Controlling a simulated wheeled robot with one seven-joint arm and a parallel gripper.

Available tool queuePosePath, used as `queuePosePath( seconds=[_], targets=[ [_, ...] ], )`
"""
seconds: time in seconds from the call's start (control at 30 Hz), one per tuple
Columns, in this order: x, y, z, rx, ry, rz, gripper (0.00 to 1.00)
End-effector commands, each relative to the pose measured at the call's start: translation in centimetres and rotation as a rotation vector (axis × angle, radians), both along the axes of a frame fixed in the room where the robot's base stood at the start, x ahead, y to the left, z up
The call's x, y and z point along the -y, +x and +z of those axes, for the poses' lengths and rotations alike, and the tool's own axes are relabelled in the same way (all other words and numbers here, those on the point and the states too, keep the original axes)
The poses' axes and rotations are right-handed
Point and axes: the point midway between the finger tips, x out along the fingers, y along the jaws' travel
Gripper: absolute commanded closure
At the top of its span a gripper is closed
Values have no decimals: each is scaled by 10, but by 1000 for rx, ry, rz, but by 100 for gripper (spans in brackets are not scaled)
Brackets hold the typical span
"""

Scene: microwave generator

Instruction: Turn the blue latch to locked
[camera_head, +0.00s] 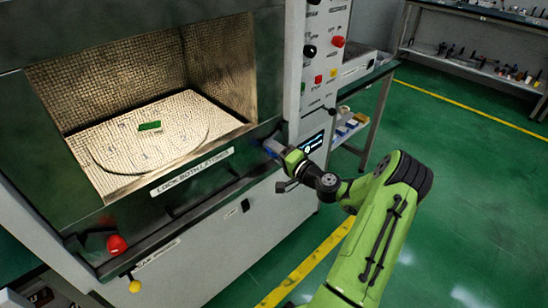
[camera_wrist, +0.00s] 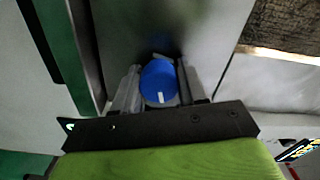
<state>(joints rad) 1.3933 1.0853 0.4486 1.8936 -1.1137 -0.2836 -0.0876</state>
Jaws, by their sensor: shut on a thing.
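The blue latch (camera_wrist: 158,82) is a round blue knob with a short white mark, seen in the middle of the wrist view. The white mark is near its lower edge in that view. My gripper (camera_wrist: 160,88) has one finger on each side of the knob and is shut on it. In the head view my gripper (camera_head: 277,152) is at the right end of the cabinet's front ledge, and the blue latch (camera_head: 270,148) is mostly hidden behind it.
The open cabinet chamber (camera_head: 150,110) holds a small green block (camera_head: 150,126) on its light floor. A red knob (camera_head: 117,244) and a yellow knob (camera_head: 134,286) stick out at lower left. A control panel (camera_head: 325,60) with several knobs rises above my gripper. Green floor is clear at right.

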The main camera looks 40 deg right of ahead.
Motion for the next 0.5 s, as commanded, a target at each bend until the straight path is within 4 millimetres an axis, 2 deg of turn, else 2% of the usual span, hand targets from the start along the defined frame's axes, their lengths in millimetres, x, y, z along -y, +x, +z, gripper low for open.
queuePosePath(
  seconds=[0.03,0.5],
  targets=[
    [2,-1,-7,-9,-31,-5,89],
    [2,-1,-4,-5,-192,-4,89]
  ],
)
